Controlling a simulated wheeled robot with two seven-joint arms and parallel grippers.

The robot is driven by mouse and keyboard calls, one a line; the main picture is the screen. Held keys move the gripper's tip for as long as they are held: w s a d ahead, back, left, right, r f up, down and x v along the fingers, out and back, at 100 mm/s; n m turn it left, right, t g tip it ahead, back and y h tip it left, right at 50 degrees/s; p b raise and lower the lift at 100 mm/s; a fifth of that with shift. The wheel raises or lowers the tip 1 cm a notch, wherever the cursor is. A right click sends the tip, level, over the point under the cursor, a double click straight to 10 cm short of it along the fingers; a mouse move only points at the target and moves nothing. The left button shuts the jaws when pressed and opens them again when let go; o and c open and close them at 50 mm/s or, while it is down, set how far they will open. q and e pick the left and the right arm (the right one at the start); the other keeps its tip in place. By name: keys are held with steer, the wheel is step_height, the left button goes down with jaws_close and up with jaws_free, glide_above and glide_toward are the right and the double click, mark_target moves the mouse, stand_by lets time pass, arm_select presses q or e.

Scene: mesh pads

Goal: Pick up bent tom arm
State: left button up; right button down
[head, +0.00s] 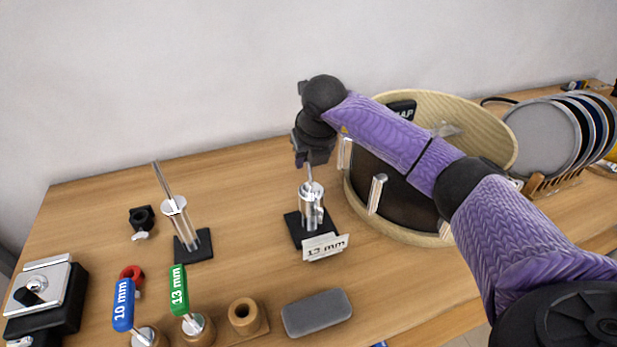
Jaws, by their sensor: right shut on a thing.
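A silver tom arm (311,205) stands on a black square base in the middle of the table. Its thin rod rises from a thicker silver clamp body with a side knob. My right gripper (309,162) is above it, pointing down, shut on the top of this rod. The gripper and wrist hide the rod's upper end, so I cannot tell its bend. A second silver tom arm (175,208) with a long leaning rod stands on another black base to the left, apart from the gripper. My left gripper is not in view.
A label card (325,247) leans at the front of the middle base. A round wooden drum shell (433,236) stands close on the right, under my right arm. Blue (123,304) and green (179,290) handled tools and a grey case (317,313) lie in front. The back left table is clear.

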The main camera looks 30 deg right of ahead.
stand_by(0.4)
step_height(320, 180, up, 10)
steer(key=shift+r+p, duration=0.1)
steer(key=shift+p, duration=1.15)
step_height(320, 180, up, 5)
steer(key=p, duration=0.5)
steer(key=shift+r, duration=0.2)
steer(key=shift+f, duration=0.1)
